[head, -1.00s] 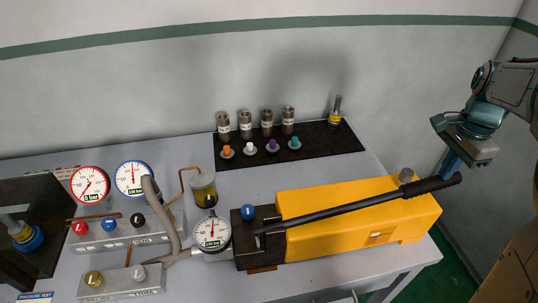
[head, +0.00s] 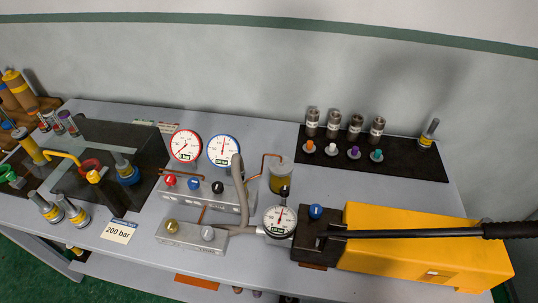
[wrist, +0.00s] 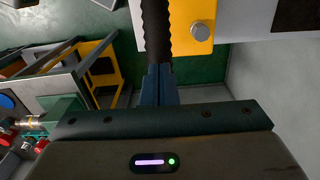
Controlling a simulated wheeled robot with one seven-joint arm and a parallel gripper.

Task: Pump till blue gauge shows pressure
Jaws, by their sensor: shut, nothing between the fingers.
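The blue-rimmed gauge (head: 223,150) stands at the back of the valve block, its needle pointing roughly straight up, off the low end. Its printed reading is too small to read. The yellow pump (head: 420,255) has a long black handle (head: 420,233) running right, out of the head view. The pump's white gauge (head: 280,220) also has its needle near upright. In the wrist view my gripper (wrist: 160,85) is shut and empty, its blue fingers close to the ribbed handle grip (wrist: 157,30); I cannot tell if they touch. My gripper is outside the head view.
The red-rimmed gauge (head: 185,146) has its needle at the low left. A black mat (head: 415,164) with fittings lies at the back. A sign (head: 118,231) reads 200 bar. Bare grey tabletop shows between.

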